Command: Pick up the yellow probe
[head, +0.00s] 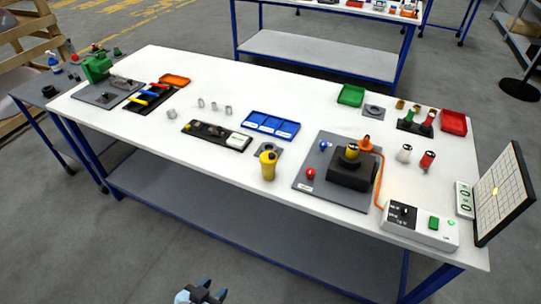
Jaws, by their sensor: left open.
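A yellow upright piece with a dark-ringed top (268,166) stands near the front edge of the white table, left of the grey station; it looks most like the yellow probe, but I cannot be sure. A smaller yellow-and-black piece (352,151) sits on the black block of that station. My left gripper (203,291) is open at the bottom edge of the head view, low in front of the table and well away from both pieces. Nothing shows between its fingers. My right gripper is not in view.
The white table (215,77) carries a blue tray (270,125), a black strip fixture (217,136), an orange cable (379,180), a control box (420,223) and a tilted panel (504,194). A lower grey shelf (200,196) lies beneath. Floor in front is clear.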

